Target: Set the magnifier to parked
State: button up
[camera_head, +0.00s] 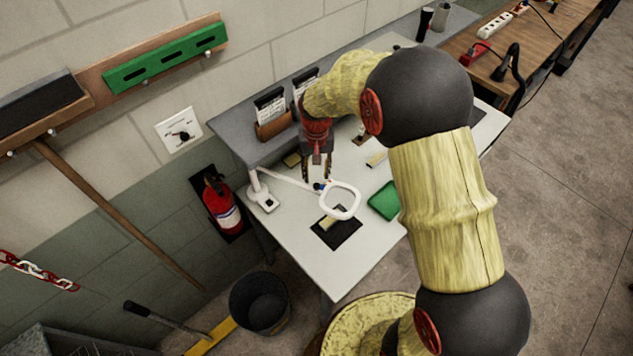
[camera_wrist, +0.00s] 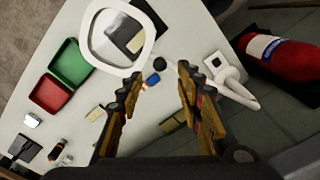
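The magnifier is a white square-rounded ring (camera_head: 340,216) on a thin white arm, with its white base (camera_head: 263,201) at the left edge of the grey-white table. The ring stands out over the table, above a dark mat. In the wrist view the ring (camera_wrist: 116,69) is at upper left and the white base (camera_wrist: 228,72) at right. My gripper (camera_head: 317,184) points down beside the ring, close to the magnifier's arm.
A dark mat (camera_head: 347,236) with a tan piece lies under the ring. A green tray (camera_head: 384,201) is right of it. A raised grey shelf (camera_head: 235,137) runs along the wall. A red extinguisher (camera_head: 222,205) hangs left of the table, with a black bucket (camera_head: 260,302) below.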

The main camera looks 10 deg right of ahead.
aim_at(316, 184)
jog(key=shift+f, duration=3.1)
jog(key=shift+c, duration=1.1)
grip_shut()
